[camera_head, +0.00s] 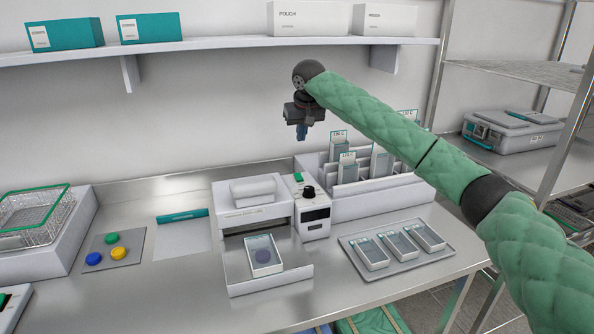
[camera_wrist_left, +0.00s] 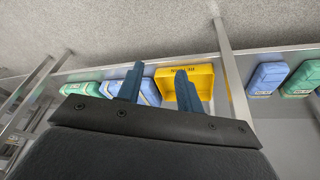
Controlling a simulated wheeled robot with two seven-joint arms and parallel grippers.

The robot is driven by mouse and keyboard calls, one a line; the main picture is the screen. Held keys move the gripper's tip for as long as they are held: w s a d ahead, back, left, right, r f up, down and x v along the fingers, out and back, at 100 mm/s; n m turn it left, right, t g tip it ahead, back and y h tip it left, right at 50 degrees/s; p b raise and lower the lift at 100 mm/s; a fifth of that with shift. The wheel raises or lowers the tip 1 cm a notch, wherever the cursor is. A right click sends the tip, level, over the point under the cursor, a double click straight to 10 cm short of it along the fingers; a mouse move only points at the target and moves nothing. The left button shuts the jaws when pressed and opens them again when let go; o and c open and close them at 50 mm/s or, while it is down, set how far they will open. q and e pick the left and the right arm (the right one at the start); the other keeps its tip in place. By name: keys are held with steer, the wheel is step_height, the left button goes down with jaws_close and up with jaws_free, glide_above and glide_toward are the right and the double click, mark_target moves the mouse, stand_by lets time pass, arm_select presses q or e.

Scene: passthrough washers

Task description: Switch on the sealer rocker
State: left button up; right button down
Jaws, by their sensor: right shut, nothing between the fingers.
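The sealer (camera_head: 252,212) is a white machine on the steel bench, with a white control box (camera_head: 314,222) at its right side. A green rocker (camera_head: 298,177) sits at the top left of this box, beside a black knob. Whether the rocker is on or off is too small to tell. My right gripper (camera_head: 303,132) is shut and empty, pointing down in the air above the rocker and apart from it. My left gripper (camera_wrist_left: 157,80) shows only in the left wrist view, with its two blue fingers apart and nothing between them.
A pouch holding a tray (camera_head: 263,256) lies on the sealer's front shelf. A rack of pouches (camera_head: 375,195) stands behind right of the control box. A tray with small containers (camera_head: 350,245) is at the right. A shelf (camera_head: 220,47) overhangs the back. A yellow bin (camera_wrist_left: 204,78) shows beyond my left fingers.

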mark_target(296, 175)
arm_select(q)
step_height(296, 175, up, 8)
steer(key=s+g, duration=0.2)
steer(key=shift+s+a+r, duration=0.2)
steer(key=shift+a, duration=0.1)
arm_select(e)
steer(key=shift+s+a+f, duration=0.1)
steer(key=shift+a, duration=0.05)
arm_select(q)
steer(key=shift+f, duration=0.1)
